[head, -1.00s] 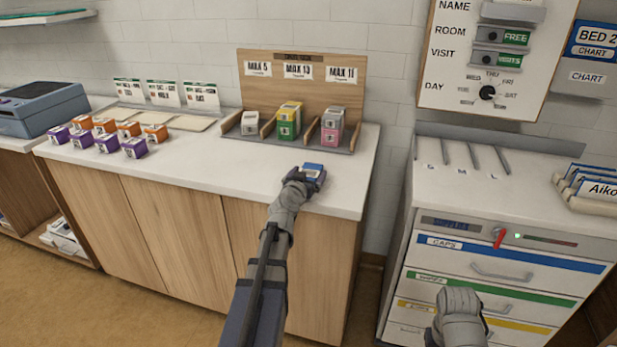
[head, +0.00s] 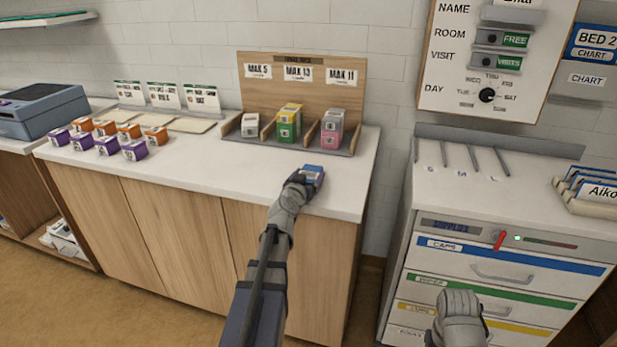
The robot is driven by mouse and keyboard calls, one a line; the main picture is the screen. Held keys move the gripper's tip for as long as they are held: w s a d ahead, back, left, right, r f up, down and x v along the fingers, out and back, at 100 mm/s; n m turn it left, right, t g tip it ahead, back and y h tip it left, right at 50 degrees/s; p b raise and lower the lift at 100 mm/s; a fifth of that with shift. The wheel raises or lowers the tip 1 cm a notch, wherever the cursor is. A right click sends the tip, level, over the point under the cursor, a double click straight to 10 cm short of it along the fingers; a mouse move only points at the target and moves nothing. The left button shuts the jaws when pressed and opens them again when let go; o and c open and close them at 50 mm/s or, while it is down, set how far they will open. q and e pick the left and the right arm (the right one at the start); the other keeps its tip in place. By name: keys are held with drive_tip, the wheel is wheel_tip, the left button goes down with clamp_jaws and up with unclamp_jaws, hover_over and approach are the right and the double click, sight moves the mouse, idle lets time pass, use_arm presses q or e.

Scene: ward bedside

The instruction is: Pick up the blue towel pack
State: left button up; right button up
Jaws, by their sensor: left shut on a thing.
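The blue towel pack (head: 313,172) is a small blue box with a pale front, at the right part of the white counter near its front edge. My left gripper (head: 301,181) is shut on it from the front left. The gripper hides part of the pack, and I cannot tell whether the pack touches the counter. My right gripper (head: 460,308) is in front of the drawer cabinet at the lower right. Its fingers are hidden, so its opening does not show.
Behind the pack stands a wooden rack (head: 302,70) with white, green-yellow and pink-grey packs in its bays. Several purple and orange boxes (head: 134,150) stand on the left of the counter (head: 215,172). A drawer cabinet (head: 505,270) stands to the right, across a gap.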

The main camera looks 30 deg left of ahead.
sight(308, 175)
use_arm(q)
wheel_tip(308, 175, up, 10)
drive_tip(key=p, duration=0.9)
drive_tip(key=shift+p, duration=0.35)
